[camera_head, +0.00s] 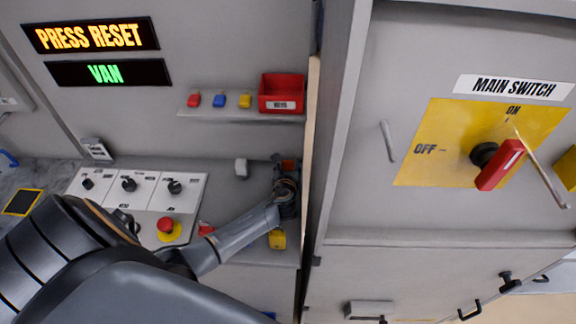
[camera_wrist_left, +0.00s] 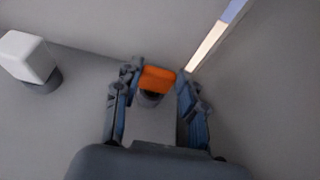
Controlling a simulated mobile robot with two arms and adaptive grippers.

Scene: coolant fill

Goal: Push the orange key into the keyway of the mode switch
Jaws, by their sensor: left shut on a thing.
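The orange key (camera_head: 289,166) is at the end of my left gripper (camera_head: 287,186), against the grey panel near its right edge. In the left wrist view the orange key (camera_wrist_left: 158,78) shows between the two fingertips of my left gripper (camera_wrist_left: 155,90), which is shut on it. A dark round part shows just below the orange head; I cannot tell whether it belongs to the key or the panel. The key's tip and any keyway are hidden. A white control panel (camera_head: 145,172) with several black rotary knobs is to the left; its labels are too small to read. My right gripper is not in view.
A white knob (camera_head: 241,168) sticks out left of the gripper. Above is a shelf (camera_head: 225,116) with red, blue and yellow items and a red bin (camera_head: 281,90). A red emergency button (camera_head: 166,226) and a yellow item (camera_head: 277,239) are below. A cabinet edge (camera_head: 335,130) stands close right.

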